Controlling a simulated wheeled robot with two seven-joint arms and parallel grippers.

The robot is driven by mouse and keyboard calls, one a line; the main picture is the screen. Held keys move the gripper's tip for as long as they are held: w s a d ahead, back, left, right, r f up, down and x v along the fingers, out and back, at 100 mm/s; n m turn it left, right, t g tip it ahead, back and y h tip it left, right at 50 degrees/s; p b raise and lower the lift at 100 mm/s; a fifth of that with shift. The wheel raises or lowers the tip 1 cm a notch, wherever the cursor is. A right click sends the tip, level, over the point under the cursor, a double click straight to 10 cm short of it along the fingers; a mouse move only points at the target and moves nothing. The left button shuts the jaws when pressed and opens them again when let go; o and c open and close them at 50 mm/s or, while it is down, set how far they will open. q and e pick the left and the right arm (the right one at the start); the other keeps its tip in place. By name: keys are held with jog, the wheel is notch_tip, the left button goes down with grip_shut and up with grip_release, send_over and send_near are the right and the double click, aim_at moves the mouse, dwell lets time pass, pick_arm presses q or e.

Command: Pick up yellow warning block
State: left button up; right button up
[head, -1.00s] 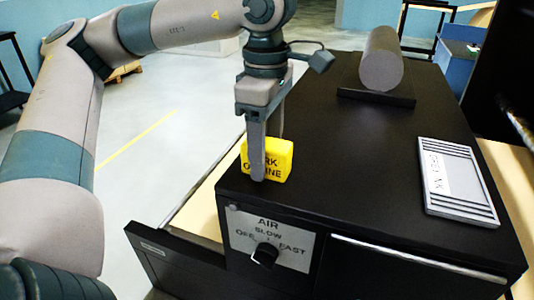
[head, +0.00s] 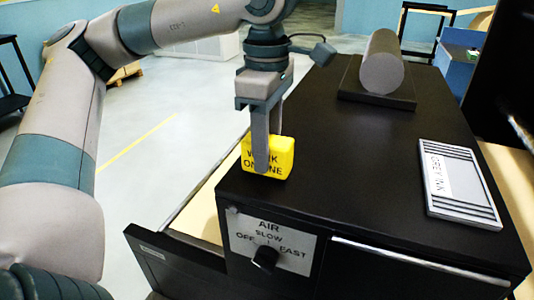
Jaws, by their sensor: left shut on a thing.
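The yellow warning block (head: 280,160) with dark lettering is at the near left corner of the black cabinet top, in the head view. My left gripper (head: 266,165) points down from above and is shut on the block. One finger crosses the block's front face and hides part of the lettering; the other is mostly behind it. I cannot tell whether the block touches the top or is just above it. My right gripper is not in view.
The black cabinet top (head: 345,165) has clear room in its middle. A grey roll (head: 382,62) lies on a dark stand at the back. A grey slotted plate (head: 457,185) lies at the right.

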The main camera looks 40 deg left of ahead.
aim_at(272, 139)
pick_arm(q)
jog(key=r, duration=0.1)
jog(key=r+b, duration=0.2)
jog(key=shift+w+d+r, duration=0.1)
jog(key=shift+w+d, duration=0.15)
jog(key=shift+d, duration=0.1)
jog(key=w+d+r+b, duration=0.2)
jog(key=w+d+r, duration=0.4)
jog(key=w+d, duration=0.1)
jog(key=shift+w+d+r+b, duration=0.2)
jog(key=shift+d+r+b, duration=0.15)
jog(key=shift+d, duration=0.2)
